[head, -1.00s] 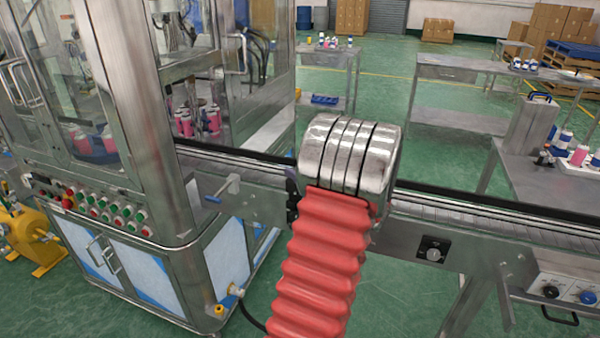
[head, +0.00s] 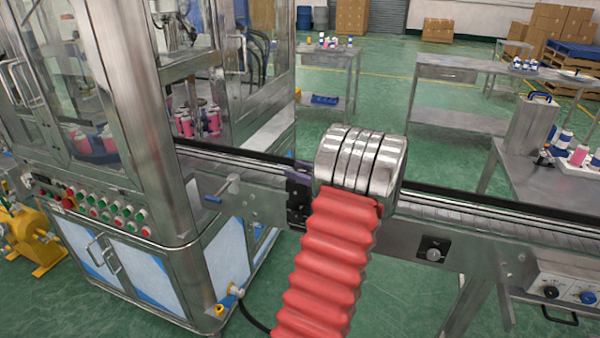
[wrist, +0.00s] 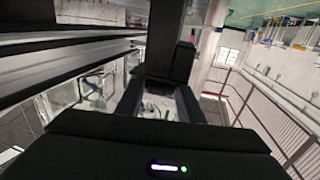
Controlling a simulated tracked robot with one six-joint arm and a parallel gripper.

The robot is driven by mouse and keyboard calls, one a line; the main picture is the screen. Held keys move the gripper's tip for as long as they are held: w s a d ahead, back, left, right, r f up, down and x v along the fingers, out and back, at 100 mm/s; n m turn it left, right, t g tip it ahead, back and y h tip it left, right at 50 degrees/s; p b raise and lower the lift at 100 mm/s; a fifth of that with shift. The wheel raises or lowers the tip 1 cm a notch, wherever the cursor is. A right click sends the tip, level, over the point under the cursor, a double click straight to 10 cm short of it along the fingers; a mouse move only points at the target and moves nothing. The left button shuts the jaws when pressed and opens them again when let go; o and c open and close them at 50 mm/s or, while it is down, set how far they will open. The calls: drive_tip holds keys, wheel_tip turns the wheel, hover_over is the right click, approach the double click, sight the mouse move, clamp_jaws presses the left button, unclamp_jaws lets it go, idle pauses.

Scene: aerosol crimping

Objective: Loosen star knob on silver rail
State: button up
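In the head view my arm ends in a silver ribbed wrist over the conveyor, and my gripper is mostly hidden by it. A black block (head: 297,190) shows just left of the wrist against the conveyor's side; I cannot tell whether it is part of my gripper or a fixture. In the wrist view my dark gripper (wrist: 158,100) fills the lower middle, and a dark upright block (wrist: 172,42) stands beyond it. Its fingertips and any contact cannot be made out. Silver rails (wrist: 65,65) run along the left. I cannot make out a star knob.
The conveyor (head: 480,217) runs right from the glazed steel machine (head: 160,130). A knob on a black plate (head: 433,252) is at right. Steel tables (head: 455,68) stand behind, with green floor between.

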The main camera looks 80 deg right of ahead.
drive_tip(key=o, duration=0.4)
drive_tip(key=shift+s, duration=0.1)
drive_tip(key=v, duration=1.3)
drive_tip(key=shift+s+f, duration=0.1)
drive_tip(key=shift+s, duration=0.25)
drive_tip(key=shift+s, duration=0.15)
